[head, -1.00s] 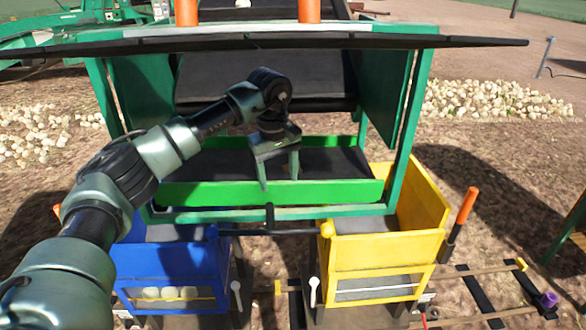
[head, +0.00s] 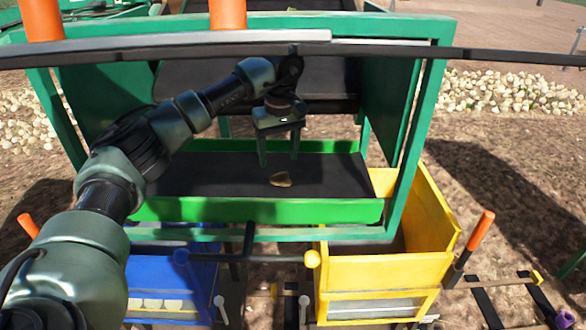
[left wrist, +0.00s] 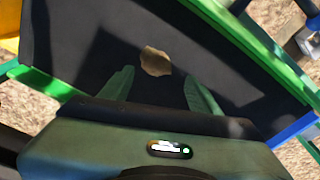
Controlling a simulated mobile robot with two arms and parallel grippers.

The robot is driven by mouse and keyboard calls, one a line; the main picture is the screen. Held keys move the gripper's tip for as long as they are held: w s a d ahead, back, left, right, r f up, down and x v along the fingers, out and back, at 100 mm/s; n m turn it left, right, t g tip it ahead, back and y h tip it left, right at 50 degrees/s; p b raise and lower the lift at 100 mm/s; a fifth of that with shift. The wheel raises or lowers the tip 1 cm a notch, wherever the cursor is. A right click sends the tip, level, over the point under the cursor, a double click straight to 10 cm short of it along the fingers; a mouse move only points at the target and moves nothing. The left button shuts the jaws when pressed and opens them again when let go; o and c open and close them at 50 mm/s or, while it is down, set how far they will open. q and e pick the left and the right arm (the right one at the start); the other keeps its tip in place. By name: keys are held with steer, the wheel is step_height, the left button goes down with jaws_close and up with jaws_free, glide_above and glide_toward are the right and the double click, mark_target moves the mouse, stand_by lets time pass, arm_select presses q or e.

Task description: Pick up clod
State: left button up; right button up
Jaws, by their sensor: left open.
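The clod (head: 281,179) is a small tan-brown lump lying on the black belt (head: 200,175) inside the green-railed tray. My left gripper (head: 279,160) is open and empty, pointing down over the belt, a little above and behind the clod in the head view. In the left wrist view the clod (left wrist: 156,61) lies ahead of the gap between the two open fingers (left wrist: 157,85), apart from both. My right gripper is not in view.
Green rails (head: 260,210) edge the belt, and a green frame with a dark top bar (head: 400,55) surrounds it. A blue bin (head: 170,280) and a yellow bin (head: 385,270) stand below in front. Orange-tipped levers (head: 480,230) rise at the sides.

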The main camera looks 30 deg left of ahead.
mark_target(281, 174)
arm_select(q)
steer(key=shift+w+f, duration=0.75)
steer(key=shift+w, duration=0.1)
steer(key=f+p, duration=0.1)
steer(key=s+f+p, duration=0.1)
steer(key=f, duration=0.1)
steer(key=shift+s+a+f, duration=0.1)
steer(key=shift+a+f, duration=0.05)
steer(key=shift+f, duration=0.05)
steer(key=f, duration=0.1)
steer(key=w+f, duration=0.1)
steer(key=shift+a+f+p, duration=0.1)
steer(key=shift+f+p, duration=0.25)
steer(key=shift+p, duration=0.05)
steer(key=shift+s, duration=0.15)
steer(key=c, duration=1.2)
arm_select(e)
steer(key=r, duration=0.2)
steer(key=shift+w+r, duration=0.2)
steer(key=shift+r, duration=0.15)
arm_select(q)
steer(key=shift+r, duration=0.2)
